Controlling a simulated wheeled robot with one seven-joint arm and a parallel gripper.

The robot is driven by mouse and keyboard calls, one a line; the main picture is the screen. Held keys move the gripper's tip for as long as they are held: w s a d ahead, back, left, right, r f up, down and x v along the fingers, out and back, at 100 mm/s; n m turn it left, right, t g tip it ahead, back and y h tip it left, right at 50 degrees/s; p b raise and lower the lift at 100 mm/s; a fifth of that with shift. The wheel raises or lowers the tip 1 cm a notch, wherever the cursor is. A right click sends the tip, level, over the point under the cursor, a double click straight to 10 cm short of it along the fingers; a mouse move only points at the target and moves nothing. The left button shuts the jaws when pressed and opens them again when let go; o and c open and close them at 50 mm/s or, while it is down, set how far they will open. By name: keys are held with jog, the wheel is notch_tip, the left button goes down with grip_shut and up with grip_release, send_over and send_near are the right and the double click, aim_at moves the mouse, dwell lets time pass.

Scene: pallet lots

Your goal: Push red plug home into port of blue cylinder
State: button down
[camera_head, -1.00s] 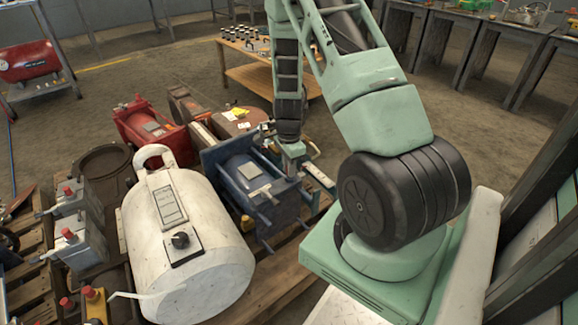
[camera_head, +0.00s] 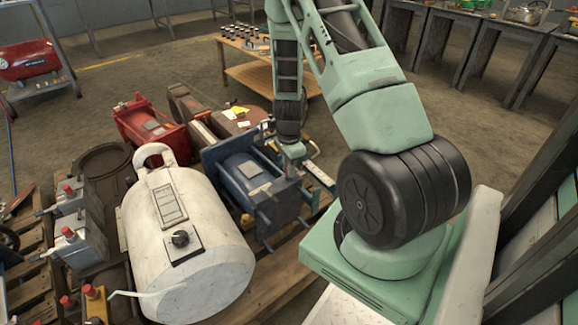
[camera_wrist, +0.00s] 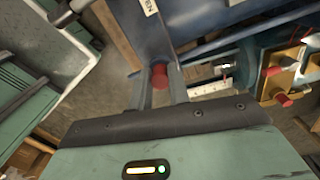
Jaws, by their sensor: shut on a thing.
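The blue cylinder (camera_head: 250,178) lies in its blue frame on the pallet, just right of the white tank in the head view. In the wrist view its blue body (camera_wrist: 145,38) stands right in front of the jaws. The red plug (camera_wrist: 160,76) is between my fingertips, its end seen against the blue surface. My gripper (camera_head: 293,170) is at the right side of the blue cylinder and is shut on the plug. The port is hidden, so I cannot tell how deep the plug sits.
The white tank (camera_head: 185,240) stands left of the blue cylinder, and a red cylinder (camera_head: 145,125) lies behind. In the wrist view another red-ended fitting (camera_wrist: 273,72) sits on orange parts at the right. A wooden table (camera_head: 255,72) with small parts is at the back.

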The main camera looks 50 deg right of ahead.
jog(key=shift+f, duration=0.2)
jog(key=c, duration=1.2)
grip_release()
jog(key=shift+c, duration=0.2)
jog(key=shift+r, duration=0.15)
notch_tip(320, 180, up, 17)
jog(key=p, duration=0.6)
jog(key=shift+p, duration=0.3)
jog(key=shift+r, duration=0.1)
